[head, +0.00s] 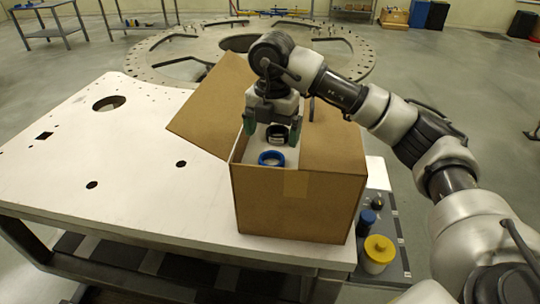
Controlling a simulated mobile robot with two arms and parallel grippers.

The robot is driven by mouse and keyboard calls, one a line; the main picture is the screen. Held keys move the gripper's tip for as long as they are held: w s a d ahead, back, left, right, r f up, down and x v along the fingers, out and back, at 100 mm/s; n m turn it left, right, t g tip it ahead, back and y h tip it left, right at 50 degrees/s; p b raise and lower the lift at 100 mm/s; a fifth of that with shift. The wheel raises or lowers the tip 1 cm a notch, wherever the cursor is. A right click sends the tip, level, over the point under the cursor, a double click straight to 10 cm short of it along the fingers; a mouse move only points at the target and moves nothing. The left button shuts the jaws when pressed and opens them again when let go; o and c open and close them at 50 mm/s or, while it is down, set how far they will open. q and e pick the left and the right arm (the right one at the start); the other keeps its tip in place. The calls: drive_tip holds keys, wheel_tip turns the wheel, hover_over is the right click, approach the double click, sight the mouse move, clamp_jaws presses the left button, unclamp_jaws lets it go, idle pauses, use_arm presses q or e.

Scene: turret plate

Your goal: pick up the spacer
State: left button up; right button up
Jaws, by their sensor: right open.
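An open cardboard box (290,205) stands on the white plate-topped table. Inside it are a blue ring (271,158) near the front and a black ring-shaped part (277,134) with a pale label behind it. Either could be the spacer; I cannot tell which. My right gripper (273,126) points down into the box opening, its dark green fingers spread apart. The black part appears between or just below the fingers; I cannot tell if they touch it. The blue ring is nearer the front, clear of the fingers. My left gripper is not in view.
The box flaps stick out at the left (213,100) and right (333,148). A yellow-lidded container (378,253) and a blue-topped one (367,220) stand to the box's right. The white tabletop (135,150) at left is clear apart from holes. A large metal ring lies behind.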

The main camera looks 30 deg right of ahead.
sight(271, 156)
drive_tip(key=shift+d+f, duration=0.1)
drive_tip(key=shift+f, duration=0.8)
drive_tip(key=f, duration=0.1)
drive_tip(key=f+p, duration=0.1)
drive_tip(key=f, duration=0.1)
drive_tip(key=f+p, duration=0.1)
drive_tip(key=shift+w+f, duration=0.2)
drive_tip(key=shift+w, duration=0.05)
drive_tip(key=shift+f, duration=0.65)
drive_tip(key=shift+c, duration=0.5)
drive_tip(key=c, duration=0.9)
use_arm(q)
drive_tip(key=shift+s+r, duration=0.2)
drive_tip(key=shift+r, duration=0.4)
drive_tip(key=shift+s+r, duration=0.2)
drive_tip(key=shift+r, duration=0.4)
